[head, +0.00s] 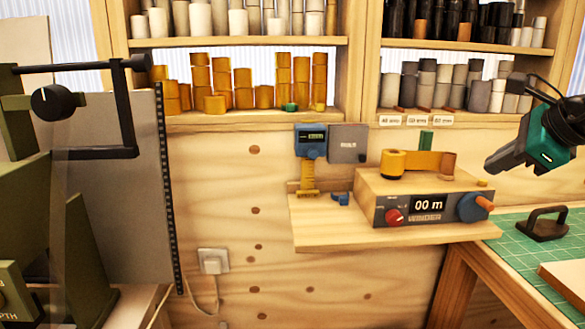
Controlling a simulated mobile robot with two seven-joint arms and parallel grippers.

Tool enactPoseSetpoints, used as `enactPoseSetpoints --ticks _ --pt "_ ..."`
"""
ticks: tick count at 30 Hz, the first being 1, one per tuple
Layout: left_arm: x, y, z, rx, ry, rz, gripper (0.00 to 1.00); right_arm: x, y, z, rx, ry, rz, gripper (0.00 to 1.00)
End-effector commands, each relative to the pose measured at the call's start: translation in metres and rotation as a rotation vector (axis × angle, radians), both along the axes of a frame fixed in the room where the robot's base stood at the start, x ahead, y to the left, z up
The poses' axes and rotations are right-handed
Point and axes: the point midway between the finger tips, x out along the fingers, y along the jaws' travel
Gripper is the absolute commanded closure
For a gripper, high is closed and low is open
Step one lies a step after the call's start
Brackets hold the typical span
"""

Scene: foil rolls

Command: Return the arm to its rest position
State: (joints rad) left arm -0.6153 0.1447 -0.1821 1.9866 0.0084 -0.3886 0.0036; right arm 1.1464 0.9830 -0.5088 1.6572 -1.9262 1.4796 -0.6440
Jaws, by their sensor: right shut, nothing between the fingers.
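My right gripper (497,163) hangs at the right edge, above the winder's right end and the green mat. Its body is teal and black, and its dark fingers point down and left. It is shut and holds nothing. It appears clear of the shelf and the winder. My left gripper is not in view.
A winder (425,208) reading "00 m", with a gold foil roll (393,164) on top, stands on a wooden wall shelf (330,232). A green cutting mat (517,258) with a black-handled tool (548,222) lies below my gripper. A green machine (75,270) fills the left. Shelves of rolls line the back.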

Motion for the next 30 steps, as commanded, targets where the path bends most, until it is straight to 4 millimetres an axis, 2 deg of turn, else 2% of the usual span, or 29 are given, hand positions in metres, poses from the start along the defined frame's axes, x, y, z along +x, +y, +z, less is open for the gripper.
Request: enactPoseSetpoints --ticks 1,8,12,16,19,23,26,29,30 --pt "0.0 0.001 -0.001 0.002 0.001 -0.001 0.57 0.002 0.023 -0.02 0.068 0.023 0.048 1.0" --pt "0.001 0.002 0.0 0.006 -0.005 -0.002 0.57 -0.006 0.121 -0.077 0.475 0.119 0.201 1.0" --pt "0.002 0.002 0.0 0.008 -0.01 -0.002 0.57 -0.025 0.181 -0.105 0.843 0.229 0.237 1.0" --pt "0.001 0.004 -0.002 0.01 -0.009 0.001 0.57 -0.045 0.221 -0.123 1.262 0.368 0.181 1.0" --pt "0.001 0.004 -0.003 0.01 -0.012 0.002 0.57 -0.055 0.233 -0.137 1.59 0.485 0.068 1.0" --pt "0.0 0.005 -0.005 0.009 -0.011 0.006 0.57 -0.063 0.23 -0.165 2.001 0.636 -0.175 1.0" --pt "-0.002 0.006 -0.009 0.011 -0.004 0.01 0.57 -0.069 0.216 -0.201 2.294 0.744 -0.438 1.0" --pt "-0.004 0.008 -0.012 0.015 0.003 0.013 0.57 -0.083 0.2 -0.25 2.554 0.834 -0.766 1.0" --pt "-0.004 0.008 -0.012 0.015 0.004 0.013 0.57 -0.092 0.192 -0.273 2.647 0.864 -0.917 1.0"
